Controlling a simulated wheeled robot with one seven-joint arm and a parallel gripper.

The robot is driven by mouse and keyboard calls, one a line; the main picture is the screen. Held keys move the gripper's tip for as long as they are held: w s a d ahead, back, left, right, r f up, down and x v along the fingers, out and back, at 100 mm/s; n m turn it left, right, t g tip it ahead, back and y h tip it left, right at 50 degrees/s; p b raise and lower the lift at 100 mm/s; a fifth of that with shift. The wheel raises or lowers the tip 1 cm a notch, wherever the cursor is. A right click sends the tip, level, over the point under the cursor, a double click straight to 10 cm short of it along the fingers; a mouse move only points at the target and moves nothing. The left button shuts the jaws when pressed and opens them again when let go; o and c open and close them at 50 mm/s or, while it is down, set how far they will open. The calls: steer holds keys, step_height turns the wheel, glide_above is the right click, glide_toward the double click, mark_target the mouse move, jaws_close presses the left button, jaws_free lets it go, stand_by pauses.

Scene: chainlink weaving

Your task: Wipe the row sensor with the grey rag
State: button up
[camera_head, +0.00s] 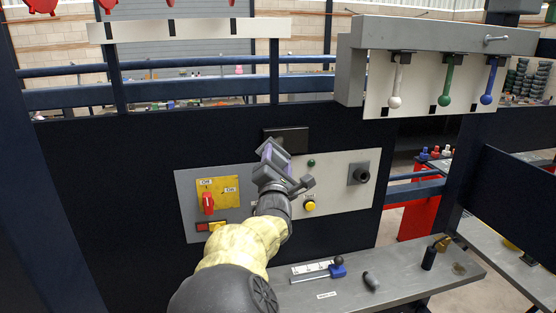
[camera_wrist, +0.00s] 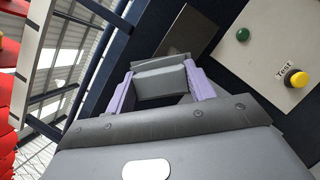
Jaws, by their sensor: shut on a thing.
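My gripper (camera_head: 271,154) is raised in front of the control panel, just below a dark rectangular screen (camera_head: 290,137). In the wrist view, its purple fingers (camera_wrist: 160,84) are shut on the grey rag (camera_wrist: 161,80), which looks like a folded block. In the head view the rag is hard to tell from the gripper. A black round sensor-like part on a grey square mount (camera_head: 359,174) sits at the panel's right end, apart from my gripper. It may be the row sensor; no label shows. The dark screen also shows beyond the fingers in the wrist view (camera_wrist: 184,36).
The panel (camera_head: 339,196) carries a red switch (camera_head: 207,203) on yellow, a green lamp (camera_head: 311,163) and a yellow button (camera_head: 310,205). Coloured handles (camera_head: 446,90) hang upper right.

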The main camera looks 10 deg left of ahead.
steer(key=shift+w, duration=0.15)
steer(key=shift+w+a+r+p, duration=0.1)
steer(key=shift+w+a+p, duration=0.2)
steer(key=shift+w, duration=0.35)
steer(key=shift+w+a+f+p, duration=0.1)
steer(key=shift+w+a+p, duration=0.25)
steer(key=shift+w, duration=0.25)
steer(key=shift+w+a+r+p, duration=0.1)
steer(key=shift+w+a+p, duration=0.2)
steer(key=shift+w, duration=0.35)
steer(key=shift+w+a, duration=0.35)
steer(key=shift+w, duration=0.35)
steer(key=shift+w+p, duration=0.1)
steer(key=shift+p, duration=0.2)
steer(key=shift+w, duration=0.35)
